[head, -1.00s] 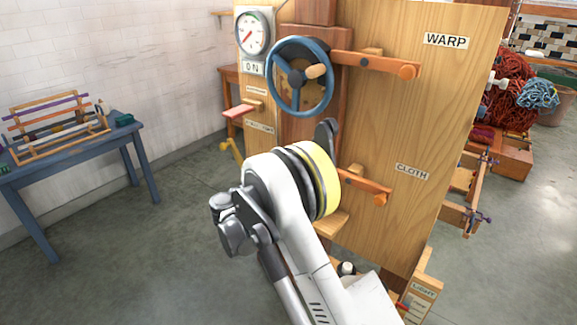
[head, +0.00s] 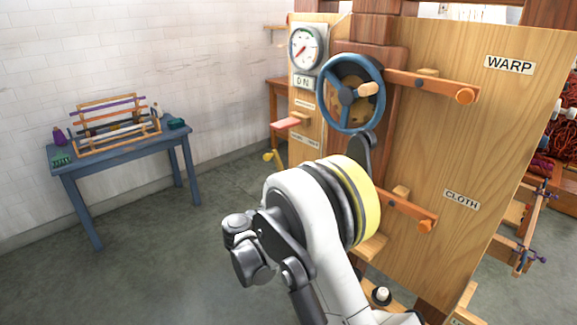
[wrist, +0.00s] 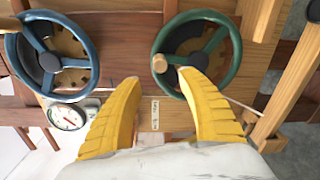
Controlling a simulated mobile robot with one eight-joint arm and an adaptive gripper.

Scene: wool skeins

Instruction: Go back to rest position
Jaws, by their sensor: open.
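In the wrist view my gripper (wrist: 158,80) has its two yellow fingers spread well apart with nothing between them. A green handwheel (wrist: 236,60) with a wooden knob lies just beyond the right fingertip, and I cannot tell whether they touch. The blue handwheel (wrist: 92,62) is left of the left finger. In the head view the blue handwheel (head: 324,95) is on the wooden panel, behind my arm. My gripper is hidden in the head view; only my white arm with its yellow band shows there.
The wooden panel (head: 440,140) carries a WARP lever (head: 430,84), a CLOTH lever (head: 400,207) and a round gauge (head: 306,47). A blue table (head: 66,172) with a small wooden frame stands at the left wall. The floor (head: 160,260) between table and panel is clear.

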